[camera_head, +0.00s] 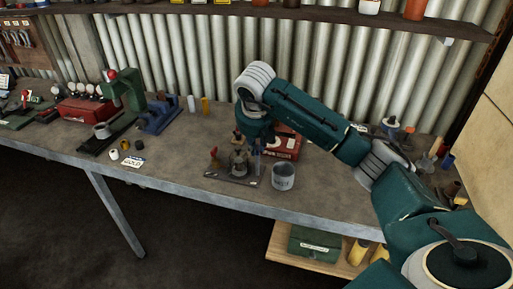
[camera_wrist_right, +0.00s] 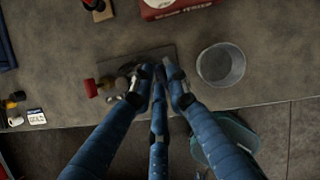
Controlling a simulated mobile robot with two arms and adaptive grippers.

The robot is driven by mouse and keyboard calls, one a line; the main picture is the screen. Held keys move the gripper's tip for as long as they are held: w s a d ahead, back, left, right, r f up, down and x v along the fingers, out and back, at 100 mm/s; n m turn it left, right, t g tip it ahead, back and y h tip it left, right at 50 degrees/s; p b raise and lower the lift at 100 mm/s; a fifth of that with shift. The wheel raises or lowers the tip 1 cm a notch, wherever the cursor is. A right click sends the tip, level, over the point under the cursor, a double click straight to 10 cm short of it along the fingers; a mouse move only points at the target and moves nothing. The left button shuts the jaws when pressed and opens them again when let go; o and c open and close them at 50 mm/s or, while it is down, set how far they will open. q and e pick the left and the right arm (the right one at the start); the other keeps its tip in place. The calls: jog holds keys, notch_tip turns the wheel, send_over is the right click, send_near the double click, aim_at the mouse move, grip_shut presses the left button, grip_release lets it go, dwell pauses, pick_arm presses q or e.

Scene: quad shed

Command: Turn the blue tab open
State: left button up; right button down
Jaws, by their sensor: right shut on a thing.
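A small metal fitting (camera_head: 238,163) stands on a dark flat plate (camera_head: 222,176) near the front edge of the workbench. A red knob (camera_head: 214,153) is on its left side; the knob also shows in the right wrist view (camera_wrist_right: 91,88). My right gripper (camera_head: 254,150) comes down over the right side of the fitting. In the right wrist view its blue fingers (camera_wrist_right: 158,76) meet closely at the fitting, shut on a small part I take to be the blue tab. The fingertips mostly hide that part, so its angle cannot be told. My left gripper is not in view.
A grey metal cup (camera_head: 283,176) stands just right of the plate. A red box (camera_head: 285,146) is behind the gripper. A green press (camera_head: 125,92) and small items stand at the left. The bench is clear between these items and the plate.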

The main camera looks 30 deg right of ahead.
jog(key=shift+w+r+m+h, duration=0.15)
jog(key=shift+m+h, duration=0.15)
jog(key=shift+m, duration=0.4)
jog(key=c, duration=1.7)
grip_release()
jog(key=v, duration=1.2)
jog(key=shift+d, duration=0.1)
